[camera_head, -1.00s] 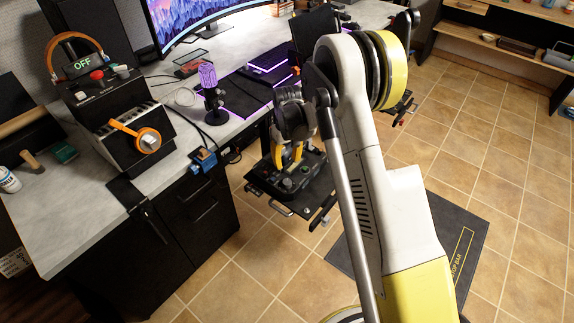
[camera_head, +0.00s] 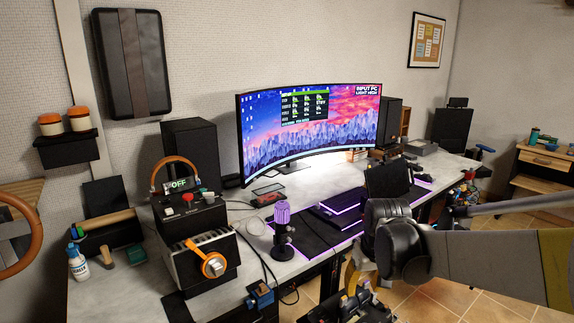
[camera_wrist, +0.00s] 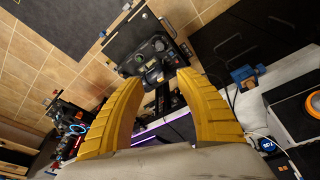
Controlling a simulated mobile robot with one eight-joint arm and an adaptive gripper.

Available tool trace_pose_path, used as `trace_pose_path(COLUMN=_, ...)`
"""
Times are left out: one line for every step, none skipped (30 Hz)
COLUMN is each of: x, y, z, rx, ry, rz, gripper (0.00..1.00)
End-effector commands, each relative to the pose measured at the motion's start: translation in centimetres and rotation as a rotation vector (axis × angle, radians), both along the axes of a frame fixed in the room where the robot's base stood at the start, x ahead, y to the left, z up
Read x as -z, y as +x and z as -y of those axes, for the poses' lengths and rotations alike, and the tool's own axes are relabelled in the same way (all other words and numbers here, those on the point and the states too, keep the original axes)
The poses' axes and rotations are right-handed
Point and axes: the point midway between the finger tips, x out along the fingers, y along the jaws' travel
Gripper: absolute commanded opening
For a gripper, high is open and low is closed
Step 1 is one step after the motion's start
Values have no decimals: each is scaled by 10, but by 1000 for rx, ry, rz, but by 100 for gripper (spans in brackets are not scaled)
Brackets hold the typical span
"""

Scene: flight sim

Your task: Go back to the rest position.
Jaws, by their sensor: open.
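My gripper (camera_wrist: 160,82) shows in the wrist view as two yellow ribbed fingers standing well apart with nothing held between them. A black control panel with a joystick (camera_wrist: 153,50) lies beyond the fingertips. In the head view my arm reaches in from the right edge, its dark wrist joint in front of the desk edge. Only a bit of yellow finger (camera_head: 350,276) shows below the wrist there, above the partly hidden control panel (camera_head: 352,308).
A black mat (camera_wrist: 65,30) lies on the tiled floor. Open floor shows at the right.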

Motion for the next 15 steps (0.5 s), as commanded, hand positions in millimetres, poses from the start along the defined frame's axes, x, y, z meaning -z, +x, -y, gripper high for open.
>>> trace_pose_path(x=-16, y=-18, z=0, rx=9, ry=3, rz=25, gripper=42)
trace_pose_path(x=-24, y=-28, z=0, rx=16, ry=4, rz=42, gripper=42)
trace_pose_path(x=-34, y=-41, z=0, rx=24, ry=7, rz=64, gripper=42)
trace_pose_path(x=-40, y=-51, z=0, rx=30, ry=9, rz=81, gripper=42)
trace_pose_path(x=-47, y=-61, z=0, rx=35, ry=11, rz=99, gripper=42)
trace_pose_path(x=-54, y=-75, z=0, rx=44, ry=14, rz=120, gripper=42)
trace_pose_path(x=-58, y=-85, z=0, rx=49, ry=17, rz=138, gripper=42)
trace_pose_path(x=-62, y=-96, z=0, rx=55, ry=19, rz=154, gripper=42)
trace_pose_path(x=-66, y=-109, z=0, rx=63, ry=22, rz=176, gripper=42)
trace_pose_path(x=-69, y=-119, z=0, rx=69, ry=25, rz=194, gripper=42)
trace_pose_path(x=-70, y=-129, z=0, rx=75, ry=28, rz=209, gripper=42)
trace_pose_path(x=-72, y=-142, z=0, rx=83, ry=32, rz=232, gripper=42)
trace_pose_path(x=-72, y=-151, z=0, rx=87, ry=34, rz=247, gripper=42)
trace_pose_path(x=-73, y=-160, z=0, rx=92, ry=38, rz=263, gripper=42)
trace_pose_path(x=-72, y=-170, z=0, rx=99, ry=41, rz=282, gripper=42)
